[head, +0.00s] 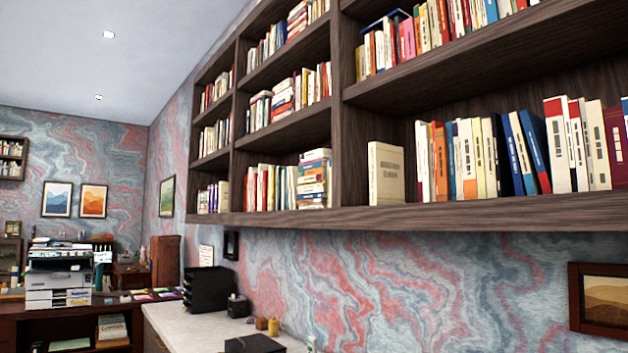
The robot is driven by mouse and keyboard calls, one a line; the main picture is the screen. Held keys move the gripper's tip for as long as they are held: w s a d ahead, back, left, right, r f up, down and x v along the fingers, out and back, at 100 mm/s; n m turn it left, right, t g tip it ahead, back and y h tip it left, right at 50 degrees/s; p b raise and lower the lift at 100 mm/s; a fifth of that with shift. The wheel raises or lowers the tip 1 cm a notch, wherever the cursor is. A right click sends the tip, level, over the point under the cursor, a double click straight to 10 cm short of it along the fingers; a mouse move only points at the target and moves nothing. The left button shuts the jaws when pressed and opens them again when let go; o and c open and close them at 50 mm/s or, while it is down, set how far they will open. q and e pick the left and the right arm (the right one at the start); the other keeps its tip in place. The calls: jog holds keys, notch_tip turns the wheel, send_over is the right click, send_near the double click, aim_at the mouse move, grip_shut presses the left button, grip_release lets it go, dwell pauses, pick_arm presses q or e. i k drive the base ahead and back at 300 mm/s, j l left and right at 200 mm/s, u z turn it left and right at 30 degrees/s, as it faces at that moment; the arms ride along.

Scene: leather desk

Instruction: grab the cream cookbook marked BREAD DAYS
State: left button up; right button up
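A thick cream book (386,175) stands upright by itself on the lowest shelf of the wall bookcase, close to a dark upright divider at its left. Dark lettering shows on its face, but it is too small to read, so I cannot tell whether it says BREAD DAYS. Other pale books stand in the row to its right, also with unreadable titles. Neither of my grippers is in view.
The dark wooden shelf (470,214) runs along the right wall, with a row of books (485,158) right of a small gap. Below are a pale counter (185,325) with a black desk organizer (208,290) and a framed picture (605,303). A printer (58,275) stands at far left.

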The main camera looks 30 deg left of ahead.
aim_at(386, 162)
jog(key=u, duration=0.5)
jog(key=i+j+z, duration=0.1)
jog(key=z, duration=0.35)
jog(key=j+z, duration=0.2)
jog(key=z, duration=0.25)
jog(key=i+j+z, duration=0.1)
jog(key=z, duration=0.35)
jog(key=j+z, duration=0.3)
jog(key=j, duration=0.6)
jog(key=j+z, duration=0.25)
jog(key=j, duration=1.2)
